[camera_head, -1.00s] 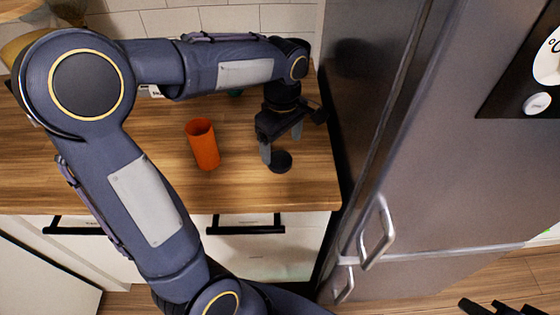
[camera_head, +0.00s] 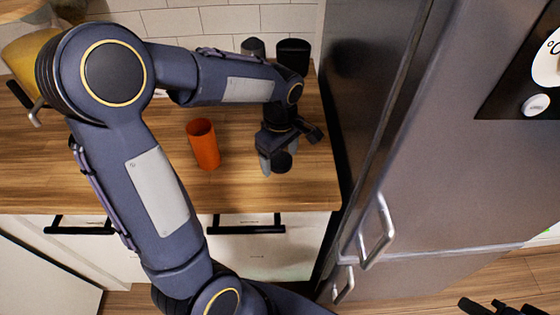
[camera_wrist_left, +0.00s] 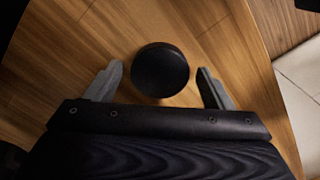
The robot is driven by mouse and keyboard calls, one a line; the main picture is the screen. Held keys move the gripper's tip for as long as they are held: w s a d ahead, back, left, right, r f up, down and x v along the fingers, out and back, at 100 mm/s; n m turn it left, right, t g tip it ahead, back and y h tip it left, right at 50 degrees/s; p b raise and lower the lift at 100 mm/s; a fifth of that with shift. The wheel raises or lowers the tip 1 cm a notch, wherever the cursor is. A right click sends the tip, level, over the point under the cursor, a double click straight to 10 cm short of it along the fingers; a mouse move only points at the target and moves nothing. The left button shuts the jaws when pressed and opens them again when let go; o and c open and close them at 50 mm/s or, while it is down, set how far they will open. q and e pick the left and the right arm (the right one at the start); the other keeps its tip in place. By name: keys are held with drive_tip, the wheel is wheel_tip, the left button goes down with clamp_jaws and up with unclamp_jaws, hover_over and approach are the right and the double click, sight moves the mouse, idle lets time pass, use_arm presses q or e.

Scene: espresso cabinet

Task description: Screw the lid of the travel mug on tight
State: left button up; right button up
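The orange travel mug (camera_head: 206,150) stands upright and open-topped on the wooden counter. The round black lid (camera_head: 282,162) lies on the counter to the right of the mug, apart from it. In the left wrist view the lid (camera_wrist_left: 160,70) lies between and slightly beyond the fingertips of my left gripper (camera_wrist_left: 158,78). My left gripper (camera_head: 277,164) is open, with a gap between each finger and the lid; it holds nothing. Part of the lid is hidden by the gripper in the head view. My right gripper (camera_head: 500,306) shows only partly at the bottom right corner.
Two dark containers (camera_head: 292,54) stand at the back of the counter by the tiled wall. A tall steel fridge (camera_head: 440,150) borders the counter on the right. White drawers (camera_head: 265,258) with black handles are below. The counter in front of the mug is clear.

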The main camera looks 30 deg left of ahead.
sight(280, 161)
use_arm(q)
drive_tip(key=c, duration=0.9)
drive_tip(key=shift+o, duration=0.2)
drive_tip(key=shift+r, duration=0.1)
drive_tip(key=shift+r, duration=0.25)
drive_tip(key=r, duration=0.3)
drive_tip(key=shift+s+d+r, duration=0.1)
drive_tip(key=shift+s+r, duration=0.05)
drive_tip(key=shift+s, duration=0.15)
drive_tip(key=s+d+r+b, duration=0.1)
drive_tip(key=s+d+r, duration=0.1)
drive_tip(key=s+r, duration=0.7)
drive_tip(key=s, duration=0.4)
drive_tip(key=shift+d, duration=0.4)
